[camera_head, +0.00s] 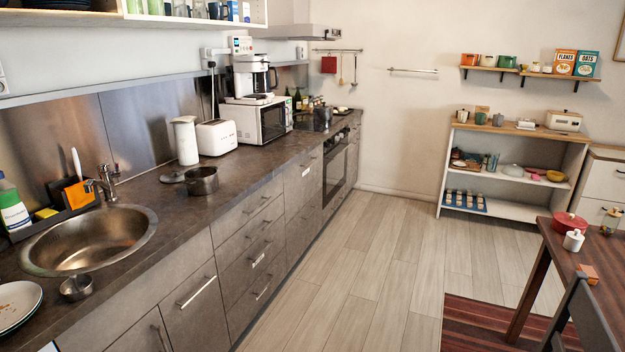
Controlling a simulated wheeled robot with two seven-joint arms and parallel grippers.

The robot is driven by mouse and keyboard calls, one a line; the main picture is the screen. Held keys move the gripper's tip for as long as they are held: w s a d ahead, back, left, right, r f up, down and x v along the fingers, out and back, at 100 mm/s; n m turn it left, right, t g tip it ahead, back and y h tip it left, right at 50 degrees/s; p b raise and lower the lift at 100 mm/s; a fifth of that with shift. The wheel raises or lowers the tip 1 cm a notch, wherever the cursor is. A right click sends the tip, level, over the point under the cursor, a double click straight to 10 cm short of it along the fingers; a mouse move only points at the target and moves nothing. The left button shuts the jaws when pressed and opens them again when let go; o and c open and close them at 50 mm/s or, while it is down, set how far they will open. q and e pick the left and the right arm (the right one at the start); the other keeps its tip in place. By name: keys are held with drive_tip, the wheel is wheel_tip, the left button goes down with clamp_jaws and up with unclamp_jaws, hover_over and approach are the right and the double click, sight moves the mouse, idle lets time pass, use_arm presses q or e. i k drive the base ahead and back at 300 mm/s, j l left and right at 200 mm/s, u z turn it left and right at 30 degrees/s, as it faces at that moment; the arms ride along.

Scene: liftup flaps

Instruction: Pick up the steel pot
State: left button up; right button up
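A steel pot (203,181) stands upright on the dark countertop (245,178), right of the sink and in front of the toaster. A dark, flat round shape (173,178) lies at its left side; I cannot tell whether it is the pot's handle or a separate thing. Another metallic pot (320,118) stands farther along the counter near the stove, small in view. A small steel cup-like vessel (76,287) sits at the sink's front edge. Neither of my grippers is in view.
A wooden table (590,250) holding a red pot (570,223) is at right. The floor (365,265) between is clear.

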sight(202, 181)
drive_tip(key=i+u, duration=0.15)
drive_tip(key=i, duration=0.35)
drive_tip(key=i+l+u, duration=0.15)
drive_tip(key=i, duration=0.35)
drive_tip(key=i+l+u, duration=0.15)
drive_tip(key=i, duration=0.35)
